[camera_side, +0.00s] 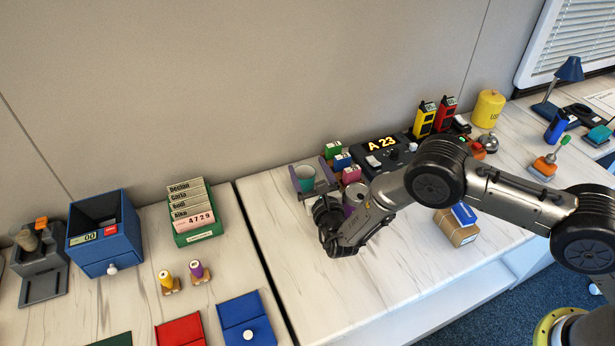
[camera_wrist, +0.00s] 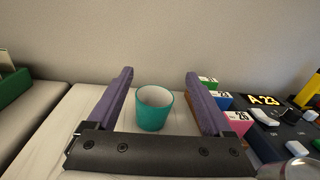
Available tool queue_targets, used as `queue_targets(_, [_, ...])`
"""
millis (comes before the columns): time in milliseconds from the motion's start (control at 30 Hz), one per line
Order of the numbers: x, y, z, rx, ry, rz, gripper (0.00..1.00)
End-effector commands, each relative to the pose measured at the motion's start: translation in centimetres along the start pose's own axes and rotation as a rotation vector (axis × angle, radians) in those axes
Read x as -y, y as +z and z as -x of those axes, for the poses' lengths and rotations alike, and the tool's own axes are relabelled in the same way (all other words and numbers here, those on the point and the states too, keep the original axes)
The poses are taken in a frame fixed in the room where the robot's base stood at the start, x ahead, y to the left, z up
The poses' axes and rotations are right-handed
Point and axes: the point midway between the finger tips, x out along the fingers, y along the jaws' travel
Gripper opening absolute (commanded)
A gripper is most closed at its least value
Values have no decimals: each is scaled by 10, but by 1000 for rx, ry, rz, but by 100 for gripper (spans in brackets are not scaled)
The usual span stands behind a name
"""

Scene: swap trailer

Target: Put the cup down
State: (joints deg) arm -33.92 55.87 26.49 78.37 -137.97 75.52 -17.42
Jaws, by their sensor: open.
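A teal cup (camera_side: 305,177) with a pale inside stands upright on the marble-look counter near the wall. It also shows in the wrist view (camera_wrist: 154,110), between the two purple fingers of my gripper (camera_wrist: 158,80). The fingers are spread apart, with a gap on each side of the cup. In the side view my gripper (camera_side: 316,190) reaches toward the wall with its fingers at the cup. The cup's lower part is partly hidden by the gripper in the side view.
Green, blue and pink blocks (camera_side: 342,161) stand close right of the cup. A metal can (camera_side: 355,194) stands right of my gripper. A seam between counters (camera_side: 262,255) runs to the left.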

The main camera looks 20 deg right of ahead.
Motion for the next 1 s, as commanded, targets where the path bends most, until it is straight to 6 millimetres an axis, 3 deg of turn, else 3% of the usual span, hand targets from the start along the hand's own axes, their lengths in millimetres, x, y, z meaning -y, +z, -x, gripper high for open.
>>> queue_targets(200, [2, 25, 0, 0, 0, 1, 84])
queue_targets(533, [3, 31, 0, -1, -2, 0, 84])
queue_targets(667, [19, 45, -4, -5, -53, -34, 84])
queue_targets(767, [56, 74, -10, -16, -166, -111, 84])
queue_targets(867, [118, 116, -7, -37, -349, -247, 84])
queue_targets(1000, [213, 166, 26, -72, -638, -503, 84])
